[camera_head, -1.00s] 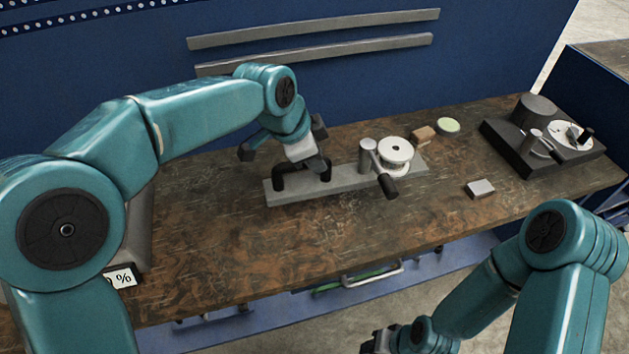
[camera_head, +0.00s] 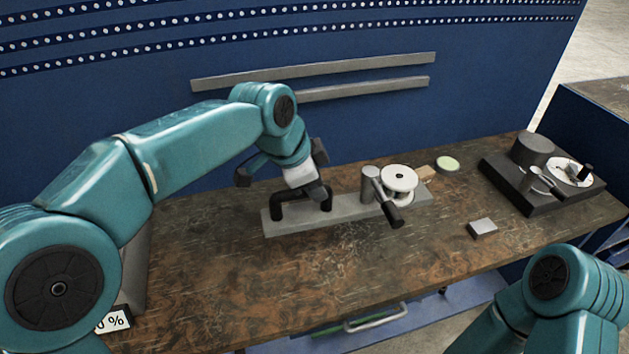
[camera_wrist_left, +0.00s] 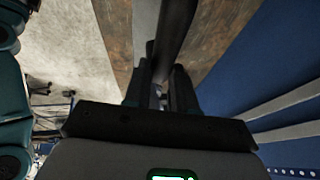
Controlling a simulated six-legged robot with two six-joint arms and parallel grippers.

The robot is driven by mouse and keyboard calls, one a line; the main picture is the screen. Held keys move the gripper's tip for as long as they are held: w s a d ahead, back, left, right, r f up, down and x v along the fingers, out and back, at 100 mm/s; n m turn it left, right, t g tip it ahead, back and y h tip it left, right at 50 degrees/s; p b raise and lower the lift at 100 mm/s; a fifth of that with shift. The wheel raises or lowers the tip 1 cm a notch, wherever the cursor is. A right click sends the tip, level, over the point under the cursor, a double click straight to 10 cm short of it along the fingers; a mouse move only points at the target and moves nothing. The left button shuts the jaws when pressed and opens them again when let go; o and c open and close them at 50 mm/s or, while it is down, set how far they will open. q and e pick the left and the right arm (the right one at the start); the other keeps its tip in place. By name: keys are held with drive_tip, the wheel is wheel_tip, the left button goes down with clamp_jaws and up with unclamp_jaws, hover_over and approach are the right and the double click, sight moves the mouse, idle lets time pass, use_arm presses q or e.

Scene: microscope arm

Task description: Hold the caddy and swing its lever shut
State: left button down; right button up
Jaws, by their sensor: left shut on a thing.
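The caddy is a long grey plate (camera_head: 345,215) on the wooden bench, with a black bar handle (camera_head: 277,205) at its left end. A grey post carries the lever, whose black grip (camera_head: 394,215) points toward the bench's front edge. A white spool (camera_head: 399,180) sits beside the post at the right end. My left gripper (camera_head: 306,190) is shut on the handle. In the left wrist view its fingers (camera_wrist_left: 160,95) close around the dark bar (camera_wrist_left: 173,35). My right gripper is out of view; only its arm shows at the lower right.
A small grey block (camera_head: 482,228) lies right of the caddy. A green-topped disc (camera_head: 447,164) and a brown block (camera_head: 425,173) lie behind it. A dark device (camera_head: 525,190) stands at the bench's right end. The bench front is clear.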

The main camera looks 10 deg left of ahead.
use_arm(q)
wheel_tip(320, 180, down, 17)
drive_tip(key=b, duration=1.3)
drive_tip(key=shift+f, duration=0.2)
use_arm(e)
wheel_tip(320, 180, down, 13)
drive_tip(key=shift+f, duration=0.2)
use_arm(q)
drive_tip(key=shift+f+b, duration=0.45)
drive_tip(key=shift+f, duration=0.15)
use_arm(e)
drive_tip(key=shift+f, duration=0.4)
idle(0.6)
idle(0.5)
